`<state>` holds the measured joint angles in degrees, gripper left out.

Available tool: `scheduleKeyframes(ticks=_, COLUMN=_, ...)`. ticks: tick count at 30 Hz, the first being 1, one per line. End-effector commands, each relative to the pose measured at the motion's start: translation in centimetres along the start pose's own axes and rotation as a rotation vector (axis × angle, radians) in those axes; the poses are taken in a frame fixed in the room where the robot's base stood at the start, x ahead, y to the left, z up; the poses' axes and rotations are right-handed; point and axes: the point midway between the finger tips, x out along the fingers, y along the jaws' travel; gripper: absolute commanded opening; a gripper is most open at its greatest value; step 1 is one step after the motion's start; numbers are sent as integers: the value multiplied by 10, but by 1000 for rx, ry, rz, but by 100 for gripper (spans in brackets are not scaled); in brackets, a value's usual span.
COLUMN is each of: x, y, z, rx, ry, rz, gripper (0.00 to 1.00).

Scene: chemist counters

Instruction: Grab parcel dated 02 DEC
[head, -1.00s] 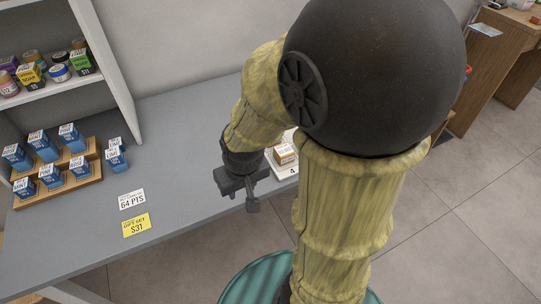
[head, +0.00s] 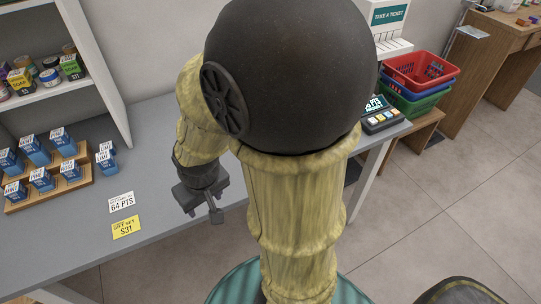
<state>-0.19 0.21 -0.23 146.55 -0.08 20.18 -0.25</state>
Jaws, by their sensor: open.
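My gripper (head: 201,205) is open and empty, over the grey counter (head: 75,237) near its front edge, right of the label cards. No parcel with a date of 02 DEC can be read in the head view. My own arm covers the part of the counter behind and right of the gripper, so anything there is hidden.
Small blue boxes (head: 36,149) stand on a wooden stepped stand (head: 17,207) at the left. A white card (head: 121,203) and a yellow card (head: 126,228) lie on the counter. A payment terminal (head: 381,117) and stacked baskets (head: 420,72) are at the right.

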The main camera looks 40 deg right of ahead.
Motion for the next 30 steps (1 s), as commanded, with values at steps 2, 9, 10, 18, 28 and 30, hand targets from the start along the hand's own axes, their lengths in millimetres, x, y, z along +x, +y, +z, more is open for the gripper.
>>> scheduleKeyframes(ticks=2, x=3, y=1, z=-1, rx=-21, ry=-18, rz=2, gripper=71)
scheduleKeyframes(ticks=9, x=31, y=12, z=-8, rx=-228, ry=-187, rz=44, gripper=71)
scheduleKeyframes(ticks=10, x=36, y=15, z=-9, rx=-266, ry=-218, rz=54, gripper=71)
scheduleKeyframes(ticks=18, x=70, y=49, z=-18, rx=-630, ry=-512, rz=185, gripper=71)
scheduleKeyframes(ticks=28, x=65, y=91, z=-57, rx=-1058, ry=-910, rz=442, gripper=71)
scheduleKeyframes(ticks=30, x=56, y=94, z=-70, rx=-1134, ry=-995, rz=508, gripper=71)
